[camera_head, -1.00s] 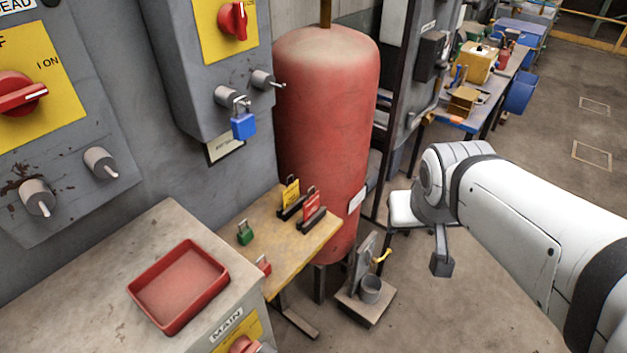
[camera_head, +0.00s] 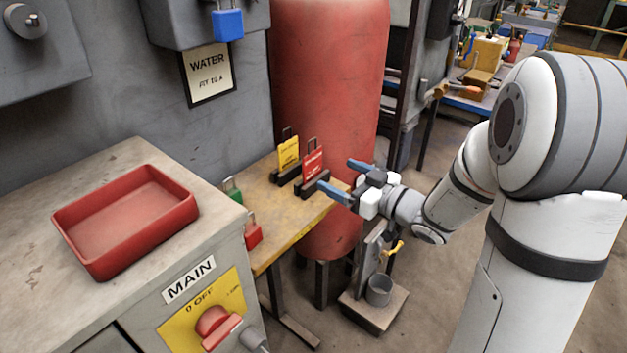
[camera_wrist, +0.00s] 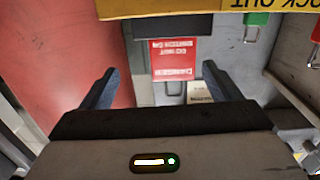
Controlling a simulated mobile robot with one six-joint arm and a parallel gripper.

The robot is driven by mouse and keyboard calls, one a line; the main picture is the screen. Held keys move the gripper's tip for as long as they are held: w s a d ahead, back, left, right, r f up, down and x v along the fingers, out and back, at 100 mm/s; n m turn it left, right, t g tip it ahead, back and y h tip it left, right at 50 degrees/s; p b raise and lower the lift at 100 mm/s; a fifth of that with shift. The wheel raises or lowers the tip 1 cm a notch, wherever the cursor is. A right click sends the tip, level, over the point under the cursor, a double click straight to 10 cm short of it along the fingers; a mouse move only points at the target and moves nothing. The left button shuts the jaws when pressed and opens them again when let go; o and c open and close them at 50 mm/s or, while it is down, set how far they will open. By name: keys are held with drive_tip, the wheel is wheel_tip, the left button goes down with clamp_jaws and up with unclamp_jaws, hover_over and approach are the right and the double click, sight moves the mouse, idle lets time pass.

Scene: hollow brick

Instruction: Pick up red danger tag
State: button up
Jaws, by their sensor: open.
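The red danger tag (camera_head: 313,164) stands upright in a black holder (camera_head: 312,185) on the small wooden table, right of a yellow tag (camera_head: 288,153) in its own holder. My gripper (camera_head: 341,178) is just right of the red tag, fingers spread and pointing toward it, with nothing between them. In the wrist view a red panel with upside-down white lettering (camera_wrist: 173,59) shows ahead between the two open fingers (camera_wrist: 155,90).
A green padlock (camera_head: 232,190) and a red padlock (camera_head: 252,231) are at the table's left. A red tray (camera_head: 180,213) lies on the grey cabinet (camera_head: 60,296). The red tank (camera_head: 330,90) stands close behind the tags.

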sight(314, 167)
drive_tip(key=shift+a+f+y, duration=0.2)
drive_tip(key=shift+a+y, duration=0.2)
drive_tip(key=shift+a, duration=0.15)
drive_tip(key=x, duration=0.7)
drive_tip(key=shift+s+a+r, duration=0.25)
drive_tip(key=shift+s+r, duration=0.05)
drive_tip(key=shift+s, duration=0.1)
drive_tip(key=c, duration=1)
